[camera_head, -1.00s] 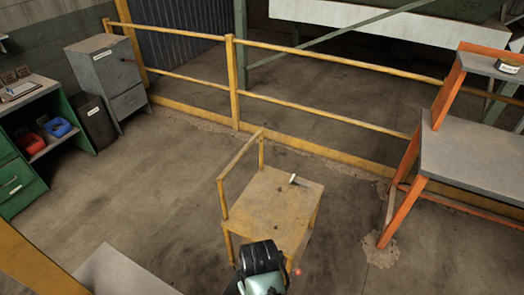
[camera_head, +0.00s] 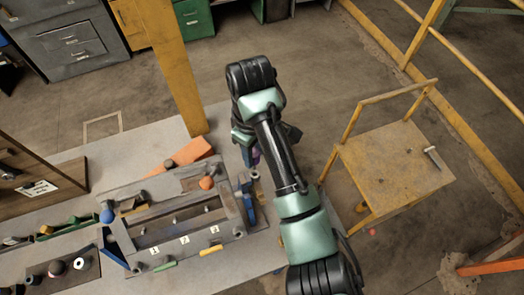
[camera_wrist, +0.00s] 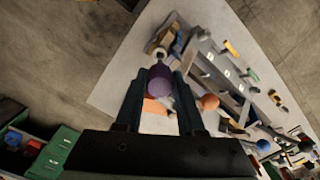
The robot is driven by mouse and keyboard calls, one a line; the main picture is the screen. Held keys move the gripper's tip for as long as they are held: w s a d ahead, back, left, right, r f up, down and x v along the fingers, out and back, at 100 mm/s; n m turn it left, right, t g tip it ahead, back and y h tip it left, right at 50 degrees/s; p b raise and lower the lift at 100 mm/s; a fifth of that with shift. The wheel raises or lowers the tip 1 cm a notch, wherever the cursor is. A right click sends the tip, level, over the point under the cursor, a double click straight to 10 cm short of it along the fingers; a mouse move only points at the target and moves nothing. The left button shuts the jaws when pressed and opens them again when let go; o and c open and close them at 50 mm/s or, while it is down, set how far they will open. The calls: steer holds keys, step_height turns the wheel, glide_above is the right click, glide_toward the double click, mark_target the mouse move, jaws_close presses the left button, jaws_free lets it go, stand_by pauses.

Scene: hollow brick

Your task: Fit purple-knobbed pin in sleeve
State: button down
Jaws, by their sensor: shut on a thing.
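My gripper (camera_wrist: 158,102) is shut on the purple knob (camera_wrist: 159,80) of the pin, which sits between its two fingers in the wrist view. In the head view my gripper hangs over the right end of the workbench, and a small bit of purple (camera_head: 256,157) shows beside it. The pin's shaft is hidden behind the knob. A pale round end (camera_wrist: 162,54) shows just past the knob; I cannot tell whether it is a sleeve or whether it touches the pin. A grey frame (camera_head: 146,254) with labels 1, 2 and 3 lies on the bench.
The grey bench (camera_head: 230,271) holds a blue ball-shaped knob (camera_head: 107,216), an orange one (camera_head: 206,183), an orange block (camera_head: 192,150) and several small tools. A yellow post (camera_head: 172,70) rises behind the frame. A yellow stand (camera_head: 392,168) is at right. Open floor lies behind the bench.

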mark_target(255, 168)
steer(key=shift+f+b, duration=0.45)
steer(key=shift+f, duration=0.2)
steer(key=shift+f, duration=0.15)
steer(key=shift+f, duration=0.3)
steer(key=shift+f+b, duration=1.8)
steer(key=shift+f, duration=1)
stand_by(0.6)
steer(key=shift+c, duration=2.2)
jaws_free()
steer(key=shift+s, duration=0.1)
steer(key=shift+r, duration=0.6)
step_height(255, 168, up, 12)
steer(key=p, duration=0.5)
steer(key=shift+f, duration=0.1)
